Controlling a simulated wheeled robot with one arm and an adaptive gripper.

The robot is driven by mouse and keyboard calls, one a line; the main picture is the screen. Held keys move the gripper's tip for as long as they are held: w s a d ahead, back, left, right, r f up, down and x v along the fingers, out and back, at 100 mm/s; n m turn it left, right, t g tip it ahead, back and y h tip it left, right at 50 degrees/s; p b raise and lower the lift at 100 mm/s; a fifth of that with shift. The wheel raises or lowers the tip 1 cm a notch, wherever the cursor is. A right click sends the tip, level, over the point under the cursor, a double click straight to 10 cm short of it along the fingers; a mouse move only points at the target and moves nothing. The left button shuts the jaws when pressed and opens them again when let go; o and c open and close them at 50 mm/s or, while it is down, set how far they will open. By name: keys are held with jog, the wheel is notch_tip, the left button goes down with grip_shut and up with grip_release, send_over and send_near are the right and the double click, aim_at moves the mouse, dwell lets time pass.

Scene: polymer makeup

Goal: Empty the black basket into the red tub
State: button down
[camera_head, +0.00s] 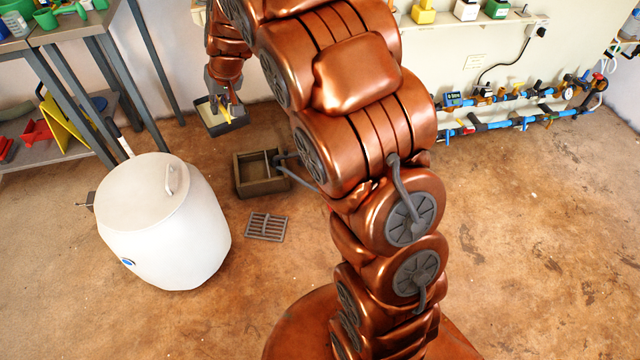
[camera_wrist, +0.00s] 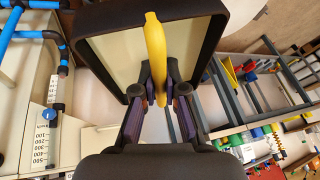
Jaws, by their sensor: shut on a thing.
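My gripper (camera_head: 230,98) hangs at the far end of my arm in the head view, pointing down. It is shut on a yellow banana (camera_wrist: 156,55), which stands lengthwise between the fingers in the wrist view. The banana (camera_head: 225,114) also shows in the head view. The black basket (camera_wrist: 213,55), a dark-rimmed box with a pale inside, lies just beyond the fingertips, its opening facing the wrist camera. In the head view the basket (camera_head: 228,128) is directly below my gripper. Whether the banana touches it I cannot tell. I cannot make out the red tub.
A white drum (camera_head: 165,225) stands on the floor at the left. A dark open box (camera_head: 262,172) and a grate (camera_head: 266,226) lie near it. Red items (camera_head: 38,132) sit on a low shelf. Blue pipes (camera_head: 520,98) run along the wall. Floor at the right is clear.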

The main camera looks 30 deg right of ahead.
aim_at(216, 116)
jog(key=shift+m+h, duration=0.4)
jog(key=shift+m, duration=0.5)
jog(key=x, duration=0.3)
jog(key=w+x, duration=0.1)
jog(key=x, duration=0.2)
jog(key=w+b+x, duration=0.1)
jog(key=x, duration=0.2)
jog(key=shift+d+r, duration=0.1)
jog(key=shift+r, duration=0.3)
jog(key=w+d+f+m+h+b, duration=0.1)
jog(key=w+d+f+m, duration=0.15)
jog(key=f, duration=0.65)
jog(key=w+d+f+m+h+b, duration=0.15)
jog(key=w+f, duration=0.25)
jog(key=f, duration=0.4)
jog(key=d+f+m+h+b, duration=0.1)
jog(key=d+f+m, duration=0.25)
jog(key=f, duration=0.45)
jog(key=d+f+m, duration=0.2)
jog(key=d+f, duration=0.2)
jog(key=f, duration=0.5)
jog(key=s+d+f+m, duration=0.3)
jog(key=s+d+f, duration=0.2)
jog(key=d+f, duration=0.4)
jog(key=s+d+f+m+g+b, duration=0.1)
jog(key=s+d+f+m, duration=0.2)
jog(key=d+f, duration=0.7)
jog(key=shift+s+d+f, duration=0.35)
jog(key=shift+s+d, duration=0.85)
jog(key=shift+d, duration=1.3)
